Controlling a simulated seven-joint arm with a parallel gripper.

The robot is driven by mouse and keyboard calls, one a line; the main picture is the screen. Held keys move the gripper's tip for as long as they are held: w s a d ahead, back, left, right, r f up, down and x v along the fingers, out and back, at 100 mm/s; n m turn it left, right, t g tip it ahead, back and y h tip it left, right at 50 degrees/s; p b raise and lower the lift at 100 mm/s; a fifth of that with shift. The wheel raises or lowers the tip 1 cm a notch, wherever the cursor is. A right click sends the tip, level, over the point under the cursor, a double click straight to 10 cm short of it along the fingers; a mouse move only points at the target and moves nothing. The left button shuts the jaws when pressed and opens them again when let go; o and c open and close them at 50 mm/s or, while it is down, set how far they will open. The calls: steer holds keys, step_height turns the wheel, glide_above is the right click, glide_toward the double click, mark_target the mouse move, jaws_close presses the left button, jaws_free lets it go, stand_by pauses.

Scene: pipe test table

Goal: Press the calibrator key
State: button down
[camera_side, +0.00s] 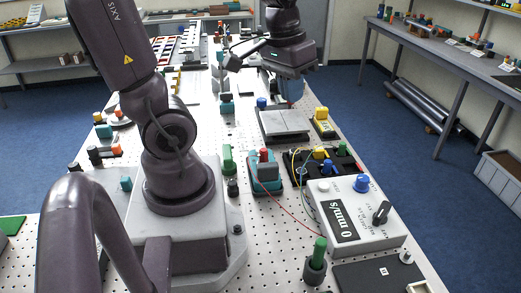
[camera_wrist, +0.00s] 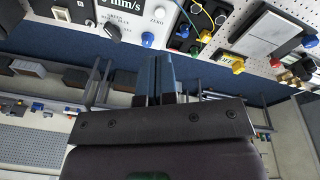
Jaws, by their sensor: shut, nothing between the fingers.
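A white instrument box (camera_side: 365,232) stands on the right part of the table in the side view. Its display reads "0 mm/s". Its top carries a white round button (camera_side: 323,185), a blue knob (camera_side: 362,183) and a black knob (camera_side: 381,213). In the wrist view, the white button (camera_wrist: 158,14) is labelled "ZERO", and the black knob (camera_wrist: 113,32) and blue knob (camera_wrist: 147,39) show at the top. I cannot read a calibrator label. My gripper (camera_side: 292,94) is shut and empty, above the table beyond the box; its closed fingers also show in the wrist view (camera_wrist: 154,78).
A flat grey plate (camera_side: 284,123) and a yellow-topped block (camera_side: 323,126) lie near my gripper. Between plate and box is a black tray (camera_side: 318,168) with wires and coloured connectors. A teal block with a red top (camera_side: 265,168) stands left of it.

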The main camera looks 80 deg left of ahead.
steer(key=s+a+f+n+h, duration=0.1)
steer(key=a+f+n+h, duration=0.2)
steer(key=a+f+n, duration=0.3)
steer(key=s+a+f+n+h, duration=0.1)
steer(key=a+f+n+h, duration=0.3)
steer(key=a+f+n, duration=0.3)
steer(key=a+n, duration=0.5)
steer(key=n, duration=0.5)
steer(key=shift+s+f+n+g, duration=0.2)
steer(key=shift+n+g, duration=0.1)
steer(key=shift+g, duration=0.1)
steer(key=shift+f, duration=0.15)
steer(key=shift+f, duration=4.3)
steer(key=shift+f, duration=0.4)
